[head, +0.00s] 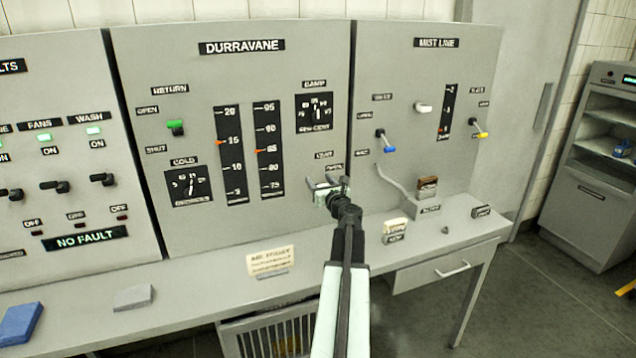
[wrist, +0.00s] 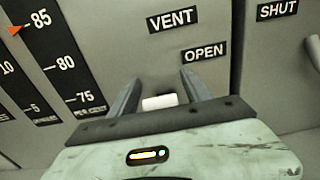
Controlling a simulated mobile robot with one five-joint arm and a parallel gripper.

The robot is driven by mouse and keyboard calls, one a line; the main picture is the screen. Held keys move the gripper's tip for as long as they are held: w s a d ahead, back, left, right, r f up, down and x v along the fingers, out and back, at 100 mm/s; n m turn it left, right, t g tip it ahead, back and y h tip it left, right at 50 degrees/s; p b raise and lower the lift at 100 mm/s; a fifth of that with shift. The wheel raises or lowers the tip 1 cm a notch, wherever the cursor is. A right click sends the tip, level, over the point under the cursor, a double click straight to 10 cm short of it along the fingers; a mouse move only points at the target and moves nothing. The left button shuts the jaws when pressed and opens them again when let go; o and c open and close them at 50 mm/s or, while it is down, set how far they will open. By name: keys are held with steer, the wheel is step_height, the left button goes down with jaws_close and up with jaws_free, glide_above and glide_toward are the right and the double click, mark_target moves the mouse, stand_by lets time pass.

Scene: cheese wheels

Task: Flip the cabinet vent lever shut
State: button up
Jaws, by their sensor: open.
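The vent lever shows in the wrist view as a white knob (wrist: 160,102) on the grey cabinet face. It sits below the VENT label (wrist: 172,20) and left of the OPEN label (wrist: 205,52). My gripper (wrist: 161,83) is open, with one finger on each side of the knob; whether either finger touches it I cannot tell. In the head view my gripper (head: 326,182) is at the lower right of the DURRAVANE panel (head: 240,130), just under the small vent labels. It largely hides the lever there.
A green-tipped lever (head: 176,127) is on the same panel. The panel to the right has a blue-tipped lever (head: 386,142) and a yellow-tipped lever (head: 479,129). Below, the grey desk (head: 200,290) holds a card (head: 270,261) and small blocks. A hose-like line runs right of my gripper.

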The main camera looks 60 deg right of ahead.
steer(key=shift+c, duration=0.3)
jaws_close()
steer(key=shift+s, duration=0.1)
stand_by(1.0)
